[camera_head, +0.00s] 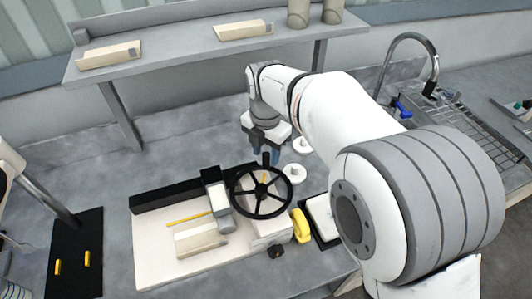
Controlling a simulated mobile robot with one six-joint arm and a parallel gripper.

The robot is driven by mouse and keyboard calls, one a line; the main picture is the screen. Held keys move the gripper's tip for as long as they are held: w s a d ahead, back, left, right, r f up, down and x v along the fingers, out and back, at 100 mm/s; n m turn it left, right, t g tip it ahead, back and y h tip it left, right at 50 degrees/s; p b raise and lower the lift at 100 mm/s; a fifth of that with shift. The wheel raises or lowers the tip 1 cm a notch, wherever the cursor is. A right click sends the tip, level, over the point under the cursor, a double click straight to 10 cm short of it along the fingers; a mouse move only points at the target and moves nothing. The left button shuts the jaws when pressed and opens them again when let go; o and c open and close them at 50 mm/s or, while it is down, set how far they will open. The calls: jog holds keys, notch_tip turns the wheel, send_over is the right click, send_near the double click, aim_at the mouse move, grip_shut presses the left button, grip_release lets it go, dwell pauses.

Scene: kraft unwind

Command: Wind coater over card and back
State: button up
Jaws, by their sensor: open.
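The coater's pale bed (160,262) lies on the grey bench, with a black rail along its back edge. A black spoked handwheel (240,206) stands at its right end, with a dark upright handle (266,160) at the far rim. A white and grey carriage (217,199) sits across the bed, left of the wheel. A beige card-like piece (195,241) lies on the bed beside the carriage; I cannot tell whether the carriage touches it. My gripper (266,153) is open, pointing down at the handle, with its bluish fingers on either side. Contact cannot be told.
A yellow rod (190,218) lies on the bed. White rolls (294,173) stand right of the wheel, near a yellow curved part (301,226). A shelf (180,59) spans the back; a sink rack (470,125) is at right.

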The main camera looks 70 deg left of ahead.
jog(key=shift+f, duration=1.05)
grip_shut()
